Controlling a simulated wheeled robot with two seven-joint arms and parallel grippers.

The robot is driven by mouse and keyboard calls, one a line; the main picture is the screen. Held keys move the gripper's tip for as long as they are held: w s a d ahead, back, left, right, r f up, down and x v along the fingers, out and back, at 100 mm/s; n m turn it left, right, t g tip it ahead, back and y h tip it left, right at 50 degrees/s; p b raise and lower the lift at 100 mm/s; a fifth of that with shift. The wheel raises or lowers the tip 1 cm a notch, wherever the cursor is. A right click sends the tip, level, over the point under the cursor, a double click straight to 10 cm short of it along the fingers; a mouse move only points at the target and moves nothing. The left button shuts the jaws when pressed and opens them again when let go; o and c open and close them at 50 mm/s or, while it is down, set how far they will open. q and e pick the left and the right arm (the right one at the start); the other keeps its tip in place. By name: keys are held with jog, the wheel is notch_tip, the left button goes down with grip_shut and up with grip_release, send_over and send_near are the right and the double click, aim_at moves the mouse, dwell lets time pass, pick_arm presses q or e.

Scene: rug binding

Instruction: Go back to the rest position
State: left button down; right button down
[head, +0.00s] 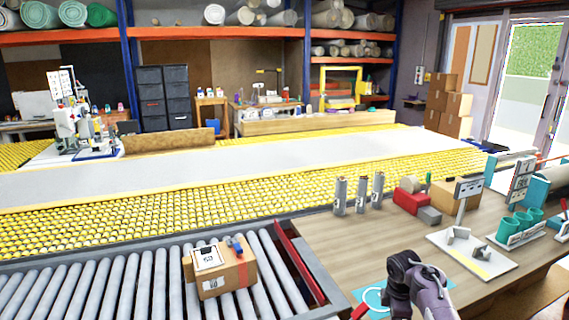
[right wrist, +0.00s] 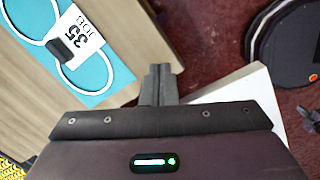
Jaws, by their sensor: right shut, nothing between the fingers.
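My right gripper (right wrist: 159,72) is shut and empty in the right wrist view, its dark fingers pressed together. It is beside the edge of the wooden table (right wrist: 130,20), with dark red floor beyond. In the head view my right arm shows at the bottom, over the front of the table (head: 345,245); its fingertips are not clear there. A teal card (right wrist: 105,82) with a white label reading JOB 35 and a white loop lies on the table, left of the gripper and apart from it. My left gripper is out of view.
A cardboard box (head: 222,270) with a label and a small blue item on top sits on the roller conveyor (head: 145,285). Grey cylinders (head: 340,197), a red block (head: 410,201), a sign stand (head: 465,195) and teal cups (head: 520,222) stand on the table.

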jog(key=s+a+f+m+t, duration=0.1)
jog(key=s+a+f+m, duration=0.15)
jog(key=s, duration=0.55)
jog(key=s+a+f+m, duration=0.2)
jog(key=s+a+m, duration=0.15)
jog(key=s, duration=0.45)
jog(key=s+a+r+m+t+y, duration=0.1)
jog(key=s+a+r+m, duration=0.3)
jog(key=s, duration=0.5)
jog(key=s+a+r+m+t, duration=0.1)
jog(key=s+r+m, duration=0.35)
jog(key=s, duration=0.45)
notch_tip(320, 180, down, 27)
jog(key=g, duration=0.1)
jog(key=s+d+f+g, duration=0.1)
jog(key=s+f, duration=0.9)
jog(key=s+d+f+n, duration=0.1)
jog(key=s+d+f, duration=0.1)
jog(key=s+f, duration=0.8)
jog(key=shift+s+d+f+g, duration=0.25)
jog(key=shift+s+g, duration=0.15)
jog(key=shift+s, duration=0.2)
